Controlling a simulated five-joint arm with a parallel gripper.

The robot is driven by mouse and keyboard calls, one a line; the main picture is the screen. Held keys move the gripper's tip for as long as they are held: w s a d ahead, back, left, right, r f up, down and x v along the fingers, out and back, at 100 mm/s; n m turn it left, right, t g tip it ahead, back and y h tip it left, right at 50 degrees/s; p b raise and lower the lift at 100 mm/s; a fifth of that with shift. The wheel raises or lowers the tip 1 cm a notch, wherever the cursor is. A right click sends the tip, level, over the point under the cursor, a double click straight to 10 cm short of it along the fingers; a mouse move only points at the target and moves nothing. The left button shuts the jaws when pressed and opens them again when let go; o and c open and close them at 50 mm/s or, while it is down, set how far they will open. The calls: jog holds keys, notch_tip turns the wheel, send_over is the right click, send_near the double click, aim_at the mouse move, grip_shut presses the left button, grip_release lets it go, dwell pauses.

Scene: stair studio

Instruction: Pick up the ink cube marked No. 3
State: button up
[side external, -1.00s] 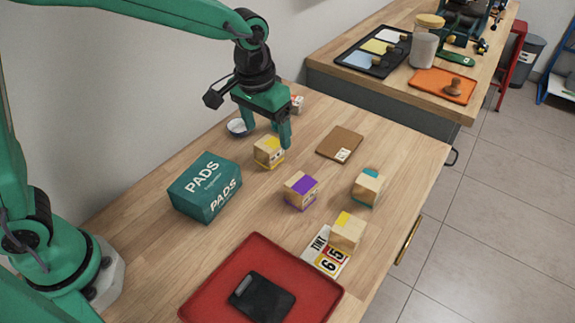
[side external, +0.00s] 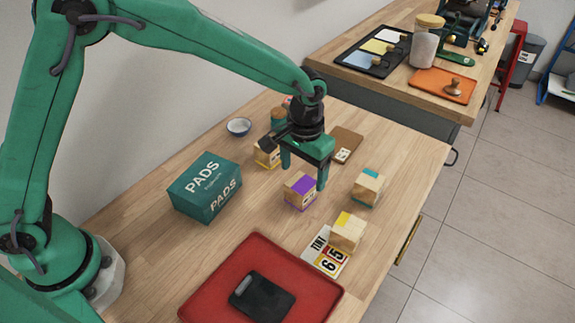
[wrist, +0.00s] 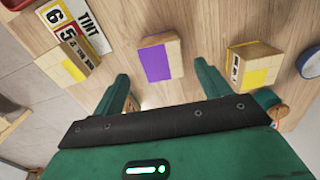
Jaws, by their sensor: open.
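Four-sided wooden ink cubes with coloured patches lie on the table; I cannot read a No. 3 on any. The purple-patched cube (side external: 300,191) is just below my gripper (side external: 304,174), and shows between the finger lines in the wrist view (wrist: 161,58). My gripper is open and empty, above and slightly beyond it, apart from it. A yellow-patched cube (side external: 263,158) behind is partly hidden by my gripper. A teal-patched cube (side external: 368,187) lies to the right, and another yellow-patched cube (side external: 347,232) is nearer the front, on a card.
The PADS box (side external: 205,187) stands left. A red tray (side external: 215,275) holding a black clipboard-like item (side external: 262,298) is in front. The TINT 65 card (side external: 323,254) lies beside it. A small bowl (side external: 238,126) and brown notebook (side external: 346,141) are behind. Bare table surrounds the teal-patched cube.

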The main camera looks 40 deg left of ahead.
aim_at(302, 183)
jog(key=shift+a+f, duration=0.15)
jog(key=shift+f, duration=3.1)
jog(key=c, duration=1.1)
jog(key=shift+r, duration=0.15)
jog(key=shift+r, duration=0.55)
jog(key=r, duration=0.3)
jog(key=shift+s+d+r, duration=0.1)
jog(key=shift+s+d, duration=0.1)
jog(key=shift+s, duration=0.05)
jog(key=s+d+r, duration=0.2)
jog(key=s, duration=0.1)
jog(key=s+d+r, duration=0.2)
jog(key=s, duration=0.1)
jog(key=s+d+r, duration=0.1)
jog(key=s+r, duration=0.1)
jog(key=s, duration=0.1)
jog(key=shift+s+d+r, duration=0.25)
jog(key=shift+d, duration=0.15)
